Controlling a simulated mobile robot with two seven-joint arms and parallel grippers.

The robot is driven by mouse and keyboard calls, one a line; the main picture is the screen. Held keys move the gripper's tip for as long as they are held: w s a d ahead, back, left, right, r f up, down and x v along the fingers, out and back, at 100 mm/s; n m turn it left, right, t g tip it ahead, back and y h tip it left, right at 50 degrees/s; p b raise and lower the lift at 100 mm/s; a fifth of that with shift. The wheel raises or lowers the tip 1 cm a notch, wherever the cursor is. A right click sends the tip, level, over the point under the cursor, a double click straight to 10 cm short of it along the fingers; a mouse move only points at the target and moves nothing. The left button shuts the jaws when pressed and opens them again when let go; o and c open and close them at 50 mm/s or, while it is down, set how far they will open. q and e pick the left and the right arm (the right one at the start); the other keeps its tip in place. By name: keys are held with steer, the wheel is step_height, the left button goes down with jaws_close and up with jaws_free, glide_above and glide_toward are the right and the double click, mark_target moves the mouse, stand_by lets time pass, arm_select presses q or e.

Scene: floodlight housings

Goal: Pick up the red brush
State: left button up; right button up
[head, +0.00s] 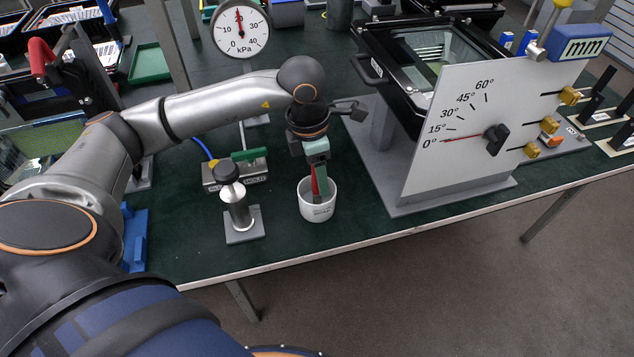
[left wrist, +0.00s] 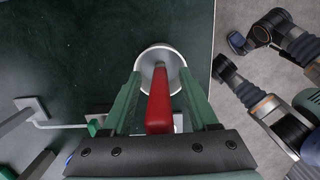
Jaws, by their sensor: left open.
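The red brush (left wrist: 160,100) stands in a white cup (head: 318,210) near the front edge of the green bench. In the head view, a strip of its red handle (head: 315,186) shows above the cup rim. My left gripper (head: 319,183) points down over the cup. In the left wrist view, its two green fingers (left wrist: 161,75) are apart, one on each side of the red handle, with a gap on both sides. The brush's lower end is inside the cup and hard to make out. My right gripper is not seen in either view.
A metal post with a black knob (head: 238,205) stands left of the cup. A grey block with a green lever (head: 237,172) is behind it. A white angle-scale panel (head: 462,125) stands to the right. The bench edge (head: 400,235) is close in front.

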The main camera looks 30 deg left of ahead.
arm_select(q)
steer(key=shift+f, duration=0.1)
steer(key=shift+c, duration=0.2)
jaws_close()
stand_by(0.4)
